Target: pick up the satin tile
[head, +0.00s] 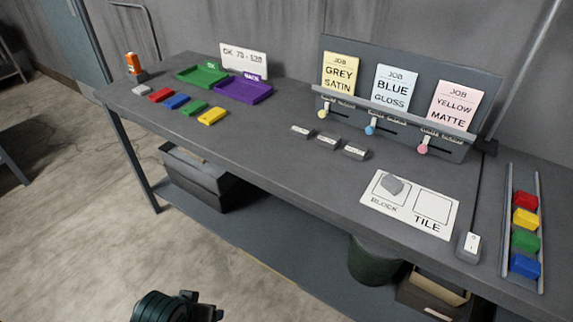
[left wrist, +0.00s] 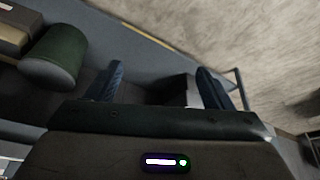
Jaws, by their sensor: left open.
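Three small grey tiles stand in a row at the middle of the bench: a left one (head: 302,131), a middle one (head: 327,142) and a right one (head: 355,151). Each has a pale label too small to read, so I cannot tell which is satin. A white mat (head: 448,229) has BLOCK and TILE outlines. A grey block (head: 392,185) lies at the BLOCK outline; the TILE outline is empty. My left gripper (head: 205,306) is low in front of the bench, away from the tiles. Its two fingers stand apart and empty in the left wrist view (left wrist: 160,85). My right gripper is out of view.
A job board (head: 400,60) with grey satin, blue gloss and yellow matte cards stands behind the tiles. Green (head: 203,76) and purple (head: 243,90) trays and several coloured blocks are at left. A rack (head: 507,220) of coloured blocks is at right. A bin (head: 375,262) is below the bench.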

